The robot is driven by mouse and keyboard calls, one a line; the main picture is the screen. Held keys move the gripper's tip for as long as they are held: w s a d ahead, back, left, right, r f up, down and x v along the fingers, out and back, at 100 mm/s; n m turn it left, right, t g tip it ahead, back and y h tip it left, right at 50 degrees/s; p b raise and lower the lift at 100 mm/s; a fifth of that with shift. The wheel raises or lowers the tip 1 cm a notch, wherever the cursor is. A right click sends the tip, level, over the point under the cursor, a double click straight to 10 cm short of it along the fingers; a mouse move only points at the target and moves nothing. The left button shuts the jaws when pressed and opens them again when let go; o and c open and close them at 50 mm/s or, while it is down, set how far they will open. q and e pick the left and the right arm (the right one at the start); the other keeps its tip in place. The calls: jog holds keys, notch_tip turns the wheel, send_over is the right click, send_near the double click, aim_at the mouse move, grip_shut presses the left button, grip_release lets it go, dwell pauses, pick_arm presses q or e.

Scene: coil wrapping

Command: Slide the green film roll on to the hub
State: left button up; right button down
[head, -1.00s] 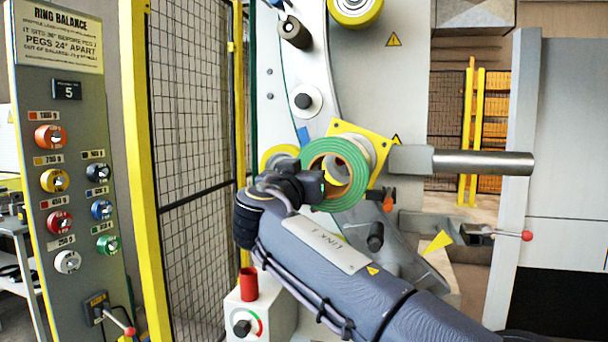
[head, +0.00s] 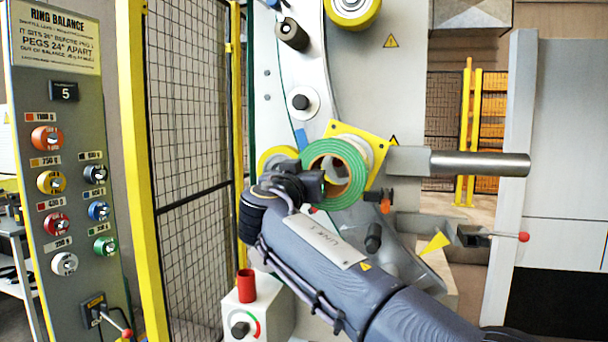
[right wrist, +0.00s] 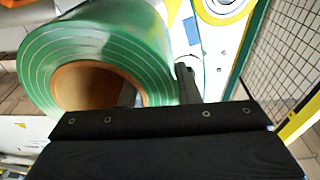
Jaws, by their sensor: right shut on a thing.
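The green film roll (head: 340,200) with its brown core is in front of the yellow square plate (head: 374,142) on the machine. A pale round part shows behind the roll, and the roll hides most of it, so I cannot tell whether the roll is on the hub. My right gripper (head: 318,184) is shut on the roll's left rim. In the right wrist view the green roll (right wrist: 135,45) fills the upper left, its open bore facing the camera, and one dark finger shows at its right edge. My left gripper is not in view.
A steel shaft (head: 480,164) sticks out to the right of the roll. A red-knobbed lever (head: 524,237) is below it. A mesh fence (head: 195,120) and a panel of coloured pegs (head: 60,200) stand at left. A red cylinder (head: 246,283) stands on a white box.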

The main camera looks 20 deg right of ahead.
jog(key=shift+p+x, duration=0.65)
jog(key=shift+x, duration=2.15)
jog(key=shift+f+p+x, duration=0.2)
jog(key=shift+p+x, duration=0.35)
jog(key=shift+x, duration=0.85)
jog(key=shift+f+p+x, duration=0.25)
jog(key=shift+p+x, duration=0.3)
jog(key=shift+x, duration=0.85)
jog(key=c, duration=1)
grip_release()
jog(key=shift+d, duration=0.1)
jog(key=shift+c, duration=0.2)
jog(key=shift+o, duration=0.2)
jog(key=shift+f, duration=0.1)
jog(key=b+v, duration=0.4)
jog(key=v, duration=0.2)
jog(key=shift+s+a+f, duration=0.2)
jog(key=shift+a+f, duration=0.05)
jog(key=shift+a, duration=0.05)
jog(key=shift+s+a+r, duration=0.1)
jog(key=shift+s+a, duration=0.2)
jog(key=shift+s, duration=0.15)
